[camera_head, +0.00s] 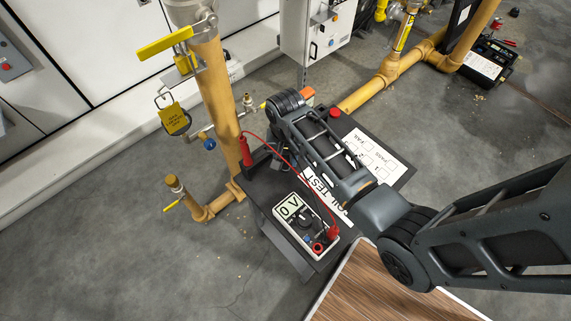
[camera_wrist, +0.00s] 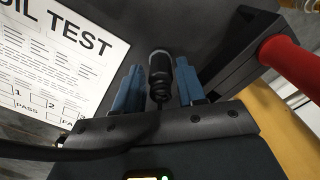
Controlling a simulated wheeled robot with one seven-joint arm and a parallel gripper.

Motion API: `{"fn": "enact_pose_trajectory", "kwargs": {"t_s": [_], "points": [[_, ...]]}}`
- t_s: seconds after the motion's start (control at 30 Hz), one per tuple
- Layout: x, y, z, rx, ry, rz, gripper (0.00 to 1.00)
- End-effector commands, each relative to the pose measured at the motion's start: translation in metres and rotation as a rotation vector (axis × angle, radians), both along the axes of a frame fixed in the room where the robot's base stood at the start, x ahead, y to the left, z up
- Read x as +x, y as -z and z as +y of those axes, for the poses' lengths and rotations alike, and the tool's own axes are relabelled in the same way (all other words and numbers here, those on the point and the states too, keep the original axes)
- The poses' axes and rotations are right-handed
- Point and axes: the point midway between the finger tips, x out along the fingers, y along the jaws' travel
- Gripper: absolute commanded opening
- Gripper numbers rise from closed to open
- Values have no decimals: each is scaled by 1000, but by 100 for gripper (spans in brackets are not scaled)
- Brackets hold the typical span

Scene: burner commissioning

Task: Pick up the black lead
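In the wrist view, the black lead (camera_wrist: 160,75) has a dark handle with a ribbed, coiled lower part. It lies between the two blue fingers of my gripper (camera_wrist: 159,88). The fingers stand apart, one on each side of the handle, with a narrow gap visible on both sides. In the head view my arm hides the gripper's fingers, and I cannot make out the black lead there.
A red lead (camera_head: 245,150) stands in a black holder (camera_wrist: 235,55), close to my gripper's right in the wrist view. Its wire runs to a meter (camera_head: 291,212) reading 0 V. A test sheet (camera_wrist: 60,50) lies on the dark table (camera_head: 258,197). A yellow pipe (camera_head: 218,100) rises beside it.

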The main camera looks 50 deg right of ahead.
Motion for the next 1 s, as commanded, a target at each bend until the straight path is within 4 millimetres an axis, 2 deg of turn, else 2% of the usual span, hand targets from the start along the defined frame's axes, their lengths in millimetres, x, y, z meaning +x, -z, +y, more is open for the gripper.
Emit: {"fn": "enact_pose_trajectory", "kwargs": {"t_s": [0.17,0.43,0.83,1.0], "points": [[0,18,0,0,0,0,40],[0,20,0,0,-1,-1,39],[0,20,1,0,-1,-1,0],[0,19,1,0,-1,-1,0]]}}
